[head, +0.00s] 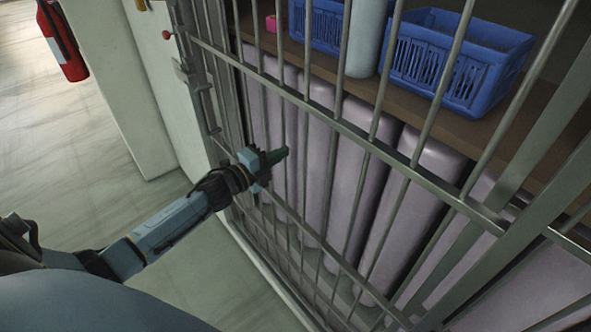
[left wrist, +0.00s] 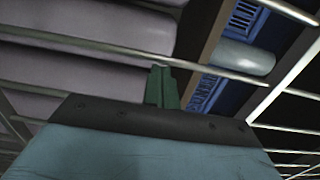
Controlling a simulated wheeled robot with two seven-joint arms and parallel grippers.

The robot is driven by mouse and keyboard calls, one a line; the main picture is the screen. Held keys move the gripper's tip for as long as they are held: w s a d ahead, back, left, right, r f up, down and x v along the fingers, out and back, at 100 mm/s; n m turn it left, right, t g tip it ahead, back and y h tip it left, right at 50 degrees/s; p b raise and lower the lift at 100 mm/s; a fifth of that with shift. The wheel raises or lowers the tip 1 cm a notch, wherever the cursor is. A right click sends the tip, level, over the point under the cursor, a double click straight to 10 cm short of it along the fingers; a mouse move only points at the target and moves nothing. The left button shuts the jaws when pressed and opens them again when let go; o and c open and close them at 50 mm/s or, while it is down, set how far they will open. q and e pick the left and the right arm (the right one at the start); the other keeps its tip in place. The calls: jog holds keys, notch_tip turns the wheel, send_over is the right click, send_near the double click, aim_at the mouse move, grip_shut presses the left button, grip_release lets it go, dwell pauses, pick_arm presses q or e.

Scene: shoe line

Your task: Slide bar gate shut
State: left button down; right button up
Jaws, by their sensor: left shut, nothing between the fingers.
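The bar gate (head: 350,135) is a grey metal grid of upright bars and cross rails, filling the middle and right of the head view. Its bars also show close up in the left wrist view (left wrist: 120,47). My left gripper (head: 281,154) is shut and empty, with its dark green fingertips at the gate's bars, left of the gate's middle. In the left wrist view the closed fingers (left wrist: 162,86) point towards the bars and the shelf. I cannot tell whether they touch a bar. A latch-like fitting (head: 192,75) sits by the gate's left side. My right gripper does not show.
Behind the bars, blue crates (head: 455,62) and a pale cylinder (head: 365,38) stand on a brown shelf (head: 420,108). Large pale purple rolls or cushions (head: 356,185) stand below. A white wall (head: 130,85) and red extinguisher (head: 62,45) are at left. The floor (head: 60,150) there is clear.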

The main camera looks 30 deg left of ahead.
pick_arm(q)
jog(key=shift+a, duration=0.3)
jog(key=s+d, duration=0.1)
jog(key=s, duration=1)
jog(key=shift+s+p, duration=0.3)
